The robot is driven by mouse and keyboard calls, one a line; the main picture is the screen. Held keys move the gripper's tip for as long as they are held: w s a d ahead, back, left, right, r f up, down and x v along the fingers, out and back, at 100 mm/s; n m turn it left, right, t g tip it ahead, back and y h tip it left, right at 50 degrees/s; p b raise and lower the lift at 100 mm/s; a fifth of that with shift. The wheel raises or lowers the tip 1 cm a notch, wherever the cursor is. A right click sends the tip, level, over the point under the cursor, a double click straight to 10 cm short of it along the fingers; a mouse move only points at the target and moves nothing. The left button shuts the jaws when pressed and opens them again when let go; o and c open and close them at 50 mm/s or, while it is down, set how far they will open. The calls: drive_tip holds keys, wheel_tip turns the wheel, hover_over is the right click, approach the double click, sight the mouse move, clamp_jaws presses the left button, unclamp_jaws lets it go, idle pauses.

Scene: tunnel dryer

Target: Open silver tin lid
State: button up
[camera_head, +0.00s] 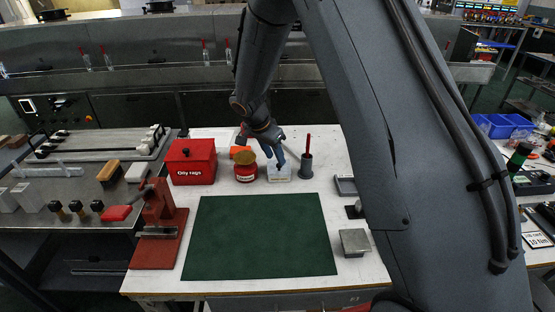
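A small silver-grey square tin (354,242) sits on the white table to the right of the green mat, near the table's front right. Its top looks flat and covered, so the lid appears to be on; the lid seam is too small to make out. My gripper (268,140) is at the back of the table, beyond the mat and well apart from the tin.
A green mat (258,238) lies clear on the table. A red press (159,225) stands at left. My arm hides the table's right side.

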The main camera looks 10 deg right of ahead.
sight(277, 172)
drive_tip(key=shift+p+x, duration=0.35)
drive_tip(key=shift+x, duration=1.4)
clamp_jaws()
